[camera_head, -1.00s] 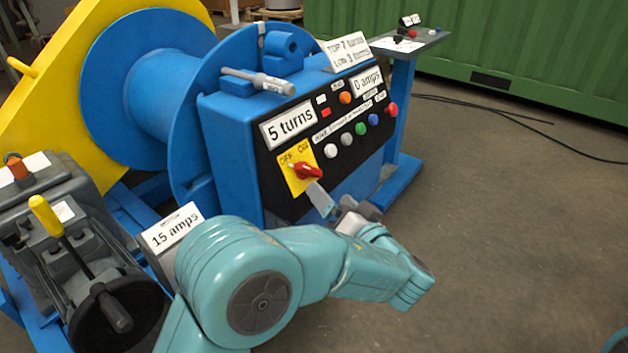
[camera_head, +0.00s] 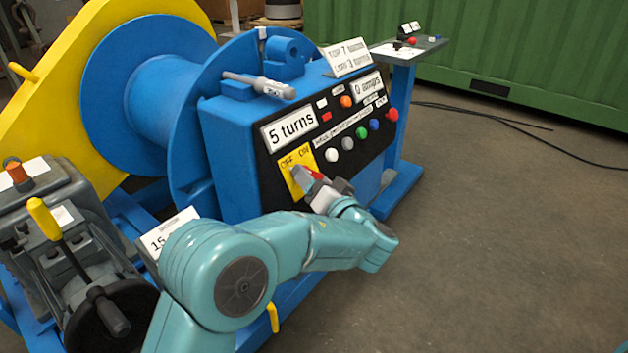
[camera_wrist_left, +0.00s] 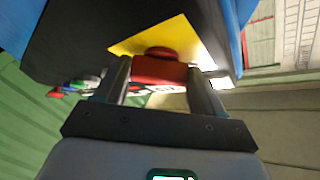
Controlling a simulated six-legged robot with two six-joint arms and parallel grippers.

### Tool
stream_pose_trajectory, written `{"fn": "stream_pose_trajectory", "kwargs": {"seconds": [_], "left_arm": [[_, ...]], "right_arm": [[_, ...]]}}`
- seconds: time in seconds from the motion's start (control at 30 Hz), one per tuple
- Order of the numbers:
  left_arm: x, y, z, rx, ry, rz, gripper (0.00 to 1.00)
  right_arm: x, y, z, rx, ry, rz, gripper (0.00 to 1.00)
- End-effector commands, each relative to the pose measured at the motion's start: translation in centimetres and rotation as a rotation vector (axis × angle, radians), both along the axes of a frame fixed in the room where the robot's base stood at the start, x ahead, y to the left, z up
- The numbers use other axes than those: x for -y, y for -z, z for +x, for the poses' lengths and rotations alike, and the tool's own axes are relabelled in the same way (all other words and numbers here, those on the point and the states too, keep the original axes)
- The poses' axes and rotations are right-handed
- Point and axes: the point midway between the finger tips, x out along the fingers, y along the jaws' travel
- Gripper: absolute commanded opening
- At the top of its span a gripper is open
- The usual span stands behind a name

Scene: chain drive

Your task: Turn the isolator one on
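The isolator one knob is a red rotary handle on a yellow plate (camera_head: 290,188) marked OFF and ON, at the left of the blue control box's black panel. In the head view my left gripper (camera_head: 308,176) is at the knob and partly hides it. In the left wrist view the red knob (camera_wrist_left: 160,71) sits between the two fingers, in front of the yellow plate (camera_wrist_left: 180,35). The fingers stand apart on either side of it; whether they touch it is unclear. The knob's exact angle is partly hidden. My right gripper is not in view.
Beside the knob are several push buttons, among them white (camera_head: 331,155) and green (camera_head: 361,132). A "5 turns" display (camera_head: 290,128) is above. A lever with a yellow grip (camera_head: 43,218) stands at the left. Open floor lies at the right.

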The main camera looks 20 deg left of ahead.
Motion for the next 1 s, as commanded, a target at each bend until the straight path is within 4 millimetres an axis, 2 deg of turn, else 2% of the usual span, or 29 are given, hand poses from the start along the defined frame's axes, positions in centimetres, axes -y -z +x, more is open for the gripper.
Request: {"fn": "stream_pose_trajectory", "kwargs": {"seconds": [0.47,0.77,1.0], "left_arm": [[-0.1,-0.2,-0.1,-0.089,0.047,0.032,0.39],[-0.3,-0.6,-0.3,-0.301,0.162,0.109,0.39],[-0.5,-1.2,-0.3,-0.493,0.265,0.178,0.39]], "right_arm": [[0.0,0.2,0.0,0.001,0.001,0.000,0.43],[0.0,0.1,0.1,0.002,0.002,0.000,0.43],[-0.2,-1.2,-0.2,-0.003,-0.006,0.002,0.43]]}}
